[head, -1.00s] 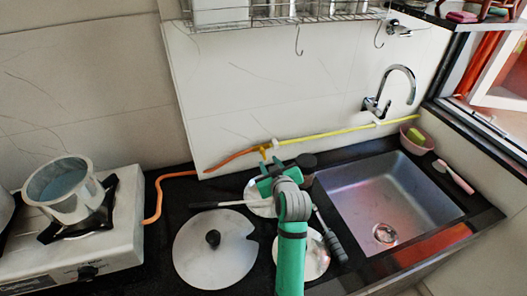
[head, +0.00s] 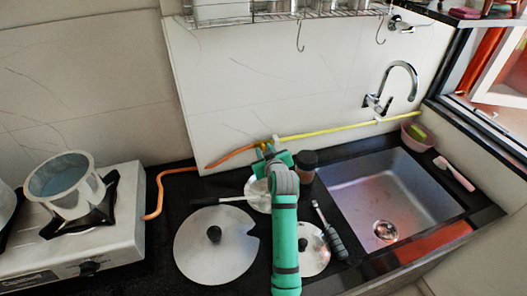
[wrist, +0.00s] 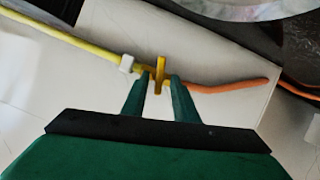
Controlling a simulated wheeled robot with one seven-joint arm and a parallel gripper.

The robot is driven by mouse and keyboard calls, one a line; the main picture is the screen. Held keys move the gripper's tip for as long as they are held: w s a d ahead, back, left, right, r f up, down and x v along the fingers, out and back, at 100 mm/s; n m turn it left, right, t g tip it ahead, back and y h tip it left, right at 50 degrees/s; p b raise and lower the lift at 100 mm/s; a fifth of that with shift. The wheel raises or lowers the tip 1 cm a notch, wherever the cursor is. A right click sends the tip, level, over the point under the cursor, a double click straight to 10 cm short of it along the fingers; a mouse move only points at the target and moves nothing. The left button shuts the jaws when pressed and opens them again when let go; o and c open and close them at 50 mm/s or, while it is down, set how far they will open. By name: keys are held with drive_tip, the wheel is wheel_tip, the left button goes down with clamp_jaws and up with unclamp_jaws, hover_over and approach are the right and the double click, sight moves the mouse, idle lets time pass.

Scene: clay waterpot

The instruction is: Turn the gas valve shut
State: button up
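The gas valve has a flat yellow handle (wrist: 161,64), seen in the wrist view where the yellow pipe (wrist: 66,41) meets the orange hose (wrist: 228,87). In the head view the valve is mostly hidden by my gripper (head: 268,151) beside the white wall panel. In the wrist view the two green fingers of my gripper (wrist: 161,78) stand apart, one on each side of the handle. Narrow gaps show between handle and fingers, so the gripper is open around it. The handle stands across the pipe line.
The stove (head: 104,235) with a pot (head: 66,188) is at the left. A large lid (head: 214,262), a smaller lid (head: 314,262) and a dark-handled utensil (head: 331,235) lie on the black counter. The sink (head: 385,205) is at the right, and a dark jar (head: 306,166) stands near my gripper.

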clamp_jaws()
drive_tip(key=shift+d+f+m+g+y, duration=0.15)
drive_tip(key=shift+m+g+y, duration=0.25)
drive_tip(key=shift+m+y, duration=0.55)
drive_tip(key=shift+o, duration=0.9)
unclamp_jaws()
drive_tip(key=shift+s+r+h, duration=0.1)
drive_tip(key=shift+r+h, duration=0.1)
drive_tip(key=shift+h, duration=0.05)
drive_tip(key=v, duration=1)
drive_tip(key=shift+s, duration=0.4)
